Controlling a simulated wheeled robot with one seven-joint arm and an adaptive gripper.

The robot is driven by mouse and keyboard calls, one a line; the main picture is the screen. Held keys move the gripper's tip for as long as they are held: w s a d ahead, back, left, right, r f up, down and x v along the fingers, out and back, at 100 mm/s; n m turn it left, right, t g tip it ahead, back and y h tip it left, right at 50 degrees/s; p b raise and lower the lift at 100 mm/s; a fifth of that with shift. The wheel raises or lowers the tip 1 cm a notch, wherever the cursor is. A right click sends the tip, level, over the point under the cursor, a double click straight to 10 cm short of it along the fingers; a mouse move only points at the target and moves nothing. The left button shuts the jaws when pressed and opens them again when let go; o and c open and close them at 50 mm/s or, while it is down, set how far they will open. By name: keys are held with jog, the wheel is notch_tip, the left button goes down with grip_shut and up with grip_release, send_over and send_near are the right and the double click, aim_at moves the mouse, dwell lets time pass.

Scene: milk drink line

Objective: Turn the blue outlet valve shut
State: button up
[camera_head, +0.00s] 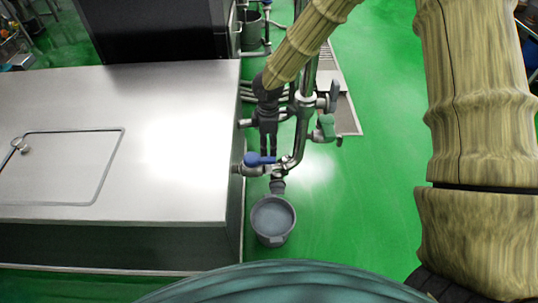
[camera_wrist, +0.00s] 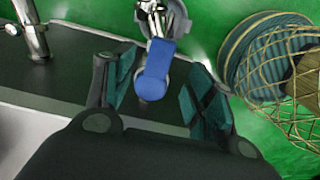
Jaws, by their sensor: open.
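The blue outlet valve (camera_head: 261,159) is a short blue lever on a steel pipe fitting at the side of the steel tank. In the head view its handle lies roughly level, pointing left toward the tank. In the wrist view the blue valve handle (camera_wrist: 153,72) lies between my two fingers. My gripper (camera_head: 269,152) is above the valve, pointing down. In the wrist view my gripper (camera_wrist: 158,85) is open, with one finger on each side of the handle and gaps visible on both sides. Whether the fingertips reach down beside the handle is unclear.
The steel tank (camera_head: 170,100) stands left of the valve. A grey bucket (camera_head: 272,218) is on the green floor below the outlet. A green-handled valve (camera_head: 326,127) and a grey-handled valve (camera_head: 333,95) sit on nearby pipes to the right. Open green floor (camera_head: 370,190) lies to the right.

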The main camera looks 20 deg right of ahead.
aim_at(269, 157)
jog(key=shift+f, duration=3.35)
jog(key=shift+c, duration=0.4)
grip_shut()
jog(key=shift+s+d, duration=0.1)
